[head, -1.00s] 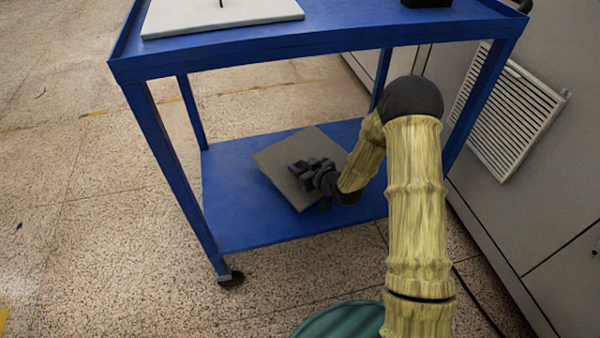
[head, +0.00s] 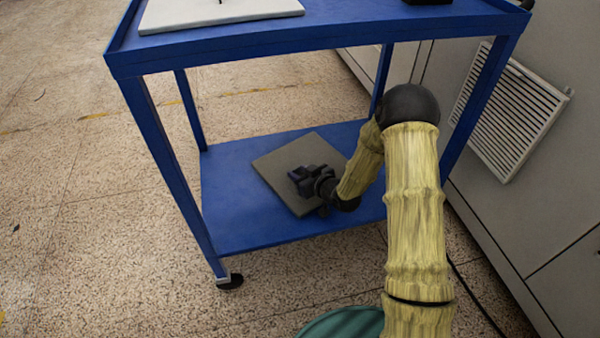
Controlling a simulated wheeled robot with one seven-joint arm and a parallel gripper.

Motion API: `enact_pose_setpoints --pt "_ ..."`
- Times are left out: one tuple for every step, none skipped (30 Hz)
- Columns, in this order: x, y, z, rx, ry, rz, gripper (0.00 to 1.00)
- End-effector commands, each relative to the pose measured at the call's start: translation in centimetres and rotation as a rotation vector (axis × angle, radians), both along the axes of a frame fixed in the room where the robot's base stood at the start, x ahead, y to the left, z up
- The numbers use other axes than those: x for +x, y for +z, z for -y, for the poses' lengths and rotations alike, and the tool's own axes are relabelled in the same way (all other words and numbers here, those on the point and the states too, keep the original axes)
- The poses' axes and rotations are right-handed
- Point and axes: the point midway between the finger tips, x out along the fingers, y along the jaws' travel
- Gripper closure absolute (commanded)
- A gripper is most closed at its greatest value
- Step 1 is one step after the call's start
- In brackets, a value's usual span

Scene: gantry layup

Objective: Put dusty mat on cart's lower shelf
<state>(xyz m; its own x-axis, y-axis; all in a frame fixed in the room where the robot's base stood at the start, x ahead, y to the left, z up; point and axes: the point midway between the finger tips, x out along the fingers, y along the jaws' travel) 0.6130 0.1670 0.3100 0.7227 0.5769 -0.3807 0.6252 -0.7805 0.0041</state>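The mat (head: 281,174), a flat grey-brown square, is over the cart's lower shelf (head: 235,225), turned at an angle to its edges. It looks flat on the shelf or very close to it. My gripper (head: 303,177) is over the middle of the mat, pointing left and covering part of it. Its dark fingers blend together, and their contact with the mat is hidden, so I cannot tell whether they grip it. The blue cart (head: 300,44) stands in front of me.
The cart's top shelf holds a white slab (head: 215,12) and a black object (head: 427,2). Blue posts (head: 165,165) frame the opening around my arm. A grey cabinet with a white vent (head: 512,112) stands close on the right. The floor to the left is clear.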

Motion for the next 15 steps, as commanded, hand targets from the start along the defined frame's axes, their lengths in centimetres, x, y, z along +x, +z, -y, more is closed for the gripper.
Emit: enact_pose_setpoints --pt "-0.06 -0.2 -0.06 0.002 0.001 -0.003 0.58" --pt "-0.06 -0.22 -0.03 0.003 -0.001 -0.003 0.53" --pt "-0.06 -0.24 -0.03 0.003 -0.001 -0.003 0.46" --pt "-0.07 -0.25 -0.03 0.002 -0.001 -0.004 0.46" --pt "-0.08 -0.27 -0.04 0.003 -0.001 -0.005 0.46" --pt "-0.07 -0.28 0.01 0.003 -0.001 -0.005 0.46" --pt "-0.07 -0.29 0.05 0.003 -0.001 -0.005 0.46" --pt "-0.08 -0.3 0.07 0.003 -0.001 -0.006 0.46" --pt "-0.09 -0.32 0.07 0.003 -0.001 -0.006 0.46" --pt "-0.1 -0.33 0.08 0.003 -0.001 -0.006 0.46" --pt "-0.1 -0.31 0.08 0.002 -0.001 -0.007 0.46" --pt "-0.11 -0.23 0.09 0.002 -0.001 -0.007 0.46" --pt "-0.11 -0.11 0.09 0.002 -0.001 -0.007 0.46" --pt "-0.12 0.06 0.09 0.002 -0.001 -0.007 0.46" --pt "-0.11 0.39 0.09 0.001 -0.001 -0.006 0.46"
